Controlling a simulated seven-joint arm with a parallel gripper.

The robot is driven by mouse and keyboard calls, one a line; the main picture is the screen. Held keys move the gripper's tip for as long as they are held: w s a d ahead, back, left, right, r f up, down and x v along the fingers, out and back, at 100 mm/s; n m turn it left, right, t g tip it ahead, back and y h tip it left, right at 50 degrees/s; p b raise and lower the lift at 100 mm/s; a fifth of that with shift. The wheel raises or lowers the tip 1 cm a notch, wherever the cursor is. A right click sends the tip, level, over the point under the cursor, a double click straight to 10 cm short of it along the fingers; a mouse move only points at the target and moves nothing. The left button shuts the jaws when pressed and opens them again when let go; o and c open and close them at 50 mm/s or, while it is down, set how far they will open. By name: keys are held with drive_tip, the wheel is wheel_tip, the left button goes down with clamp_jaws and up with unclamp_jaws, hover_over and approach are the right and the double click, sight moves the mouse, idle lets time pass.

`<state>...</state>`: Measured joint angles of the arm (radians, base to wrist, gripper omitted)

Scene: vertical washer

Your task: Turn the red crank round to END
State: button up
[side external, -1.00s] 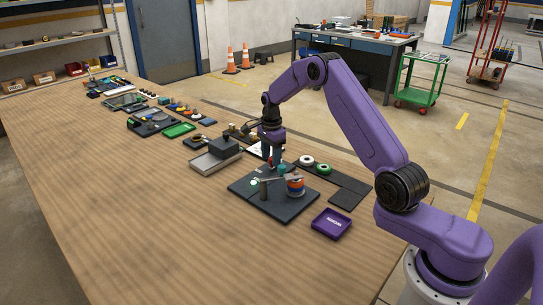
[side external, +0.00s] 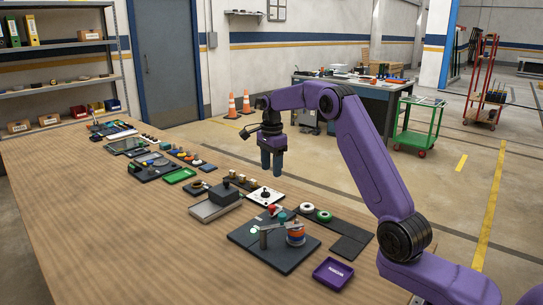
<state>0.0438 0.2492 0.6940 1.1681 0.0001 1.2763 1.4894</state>
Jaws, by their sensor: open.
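A small red part (side external: 272,209), which looks like the crank's knob, stands at the back of a dark square plate (side external: 290,262). I cannot make out its crank arm or any END mark at this size. A grey bar (side external: 275,224), a teal piece (side external: 282,216) and an orange and blue spool-like part (side external: 295,235) stand beside it on the plate. A small pale green disc (side external: 253,231) shows at the plate's left. My gripper (side external: 271,175) points down, open and empty, well above the bench behind the red part, touching nothing.
A white panel with a black knob (side external: 265,194) lies behind the plate. A grey tray with a dark block (side external: 214,206) is to the left, a purple tray (side external: 333,273) front right. Green and white rings (side external: 315,212) sit right. The bench's (side external: 130,240) left front is clear.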

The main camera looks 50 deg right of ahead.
drive_tip(key=shift+r, duration=1.75)
drive_tip(key=s+a+r+n, duration=0.1)
drive_tip(key=s+a+n, duration=0.65)
drive_tip(key=a, duration=0.35)
drive_tip(key=s+a+n, duration=0.7)
drive_tip(key=a+n, duration=0.1)
drive_tip(key=a, duration=0.2)
drive_tip(key=s+f+n, duration=0.2)
drive_tip(key=s+n, duration=0.6)
drive_tip(key=s, duration=0.6)
drive_tip(key=s+d+f+n, duration=0.1)
drive_tip(key=s+f+n, duration=0.2)
drive_tip(key=s+n, duration=0.6)
drive_tip(key=s, duration=0.4)
drive_tip(key=shift+s+d, duration=0.25)
drive_tip(key=shift+s, duration=0.1)
drive_tip(key=shift+n, duration=0.25)
